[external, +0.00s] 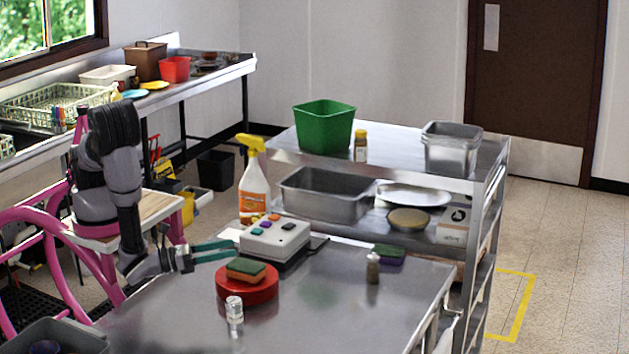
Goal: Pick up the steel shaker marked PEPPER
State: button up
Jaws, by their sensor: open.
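Two small shakers stand upright on the steel table (330,310). One clear shaker with a bright silvery top (234,312) is near the front, below the red round block. The other, a dull olive-grey shaker with a pale top (373,268), stands further right. No lettering can be read on either, so I cannot tell which is marked PEPPER. My gripper (233,251), with green fingers, is open and empty at the table's left side. It is behind and left of the front shaker, well left of the other one.
A red round block (247,290) with an orange-and-green sponge (245,270) sits between my gripper and the front shaker. A white button box (275,240) and a spray bottle (254,185) stand behind. A purple-and-green sponge (389,254) is near the right shaker. The table's front right is clear.

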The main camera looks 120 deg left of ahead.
aim_at(235, 313)
jog(key=d+f+m+h, duration=0.2)
jog(key=f, duration=0.1)
jog(key=d+f+m+t+h, duration=0.1)
jog(key=d+f+m+h, duration=0.1)
jog(key=d+f+h, duration=0.1)
jog(key=s+d+f+m+t+h, duration=0.1)
jog(key=d+f+m+h, duration=0.1)
jog(key=f, duration=0.3)
jog(key=shift+s+d+m+h, duration=0.1)
jog(key=shift+d+m+h, duration=0.1)
jog(key=shift+m+h, duration=0.3)
jog(key=x, duration=1)
jog(key=shift+w+d+f, duration=0.1)
jog(key=shift+w+d, duration=0.05)
jog(key=shift+w, duration=0.15)
grip_shut()
